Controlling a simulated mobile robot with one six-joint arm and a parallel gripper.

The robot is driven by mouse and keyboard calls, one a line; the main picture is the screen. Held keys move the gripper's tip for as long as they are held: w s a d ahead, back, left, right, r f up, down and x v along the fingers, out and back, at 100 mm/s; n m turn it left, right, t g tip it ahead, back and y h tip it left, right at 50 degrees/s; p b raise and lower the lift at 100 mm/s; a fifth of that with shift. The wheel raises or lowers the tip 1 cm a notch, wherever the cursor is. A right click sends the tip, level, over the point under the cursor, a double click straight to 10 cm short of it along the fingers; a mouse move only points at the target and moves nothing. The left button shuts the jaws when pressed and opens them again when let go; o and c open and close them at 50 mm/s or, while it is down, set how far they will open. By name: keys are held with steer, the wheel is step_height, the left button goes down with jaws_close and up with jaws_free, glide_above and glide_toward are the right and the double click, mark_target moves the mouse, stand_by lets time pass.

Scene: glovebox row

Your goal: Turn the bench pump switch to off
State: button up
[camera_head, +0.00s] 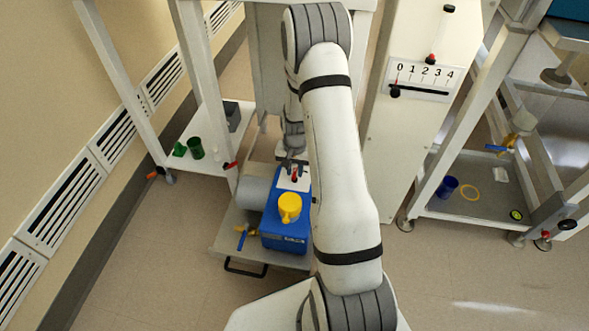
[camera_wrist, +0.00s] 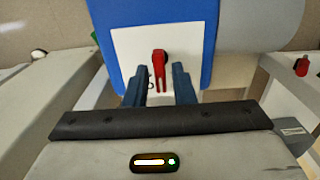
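The bench pump (camera_head: 285,230) is a blue box with a yellow cap and a grey cylinder at its left. A white plate (camera_head: 293,181) at its far end carries a red switch (camera_head: 294,175). In the wrist view the red switch (camera_wrist: 159,60) stands on the white plate (camera_wrist: 192,40), its lever pointing down the picture. My gripper (camera_head: 291,162) is at the plate. In the wrist view my gripper (camera_wrist: 157,74) has its two dark blue fingers apart, one on each side of the lever, with gaps showing. The plate's markings are mostly hidden.
The pump sits on a low cart shelf (camera_head: 228,240) with a blue-yellow valve (camera_head: 244,236) at its front left. A white panel with a 0-4 scale (camera_head: 421,76) stands to the right. Floor in front is clear.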

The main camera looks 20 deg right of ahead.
mark_target(294, 172)
jaws_close()
steer(key=shift+n+p, duration=0.9)
steer(key=shift+n, duration=2)
steer(key=shift+o, duration=1.3)
jaws_free()
step_height(294, 172, up, 8)
steer(key=p, duration=0.2)
steer(key=shift+f+p, duration=0.1)
steer(key=shift+p, duration=0.3)
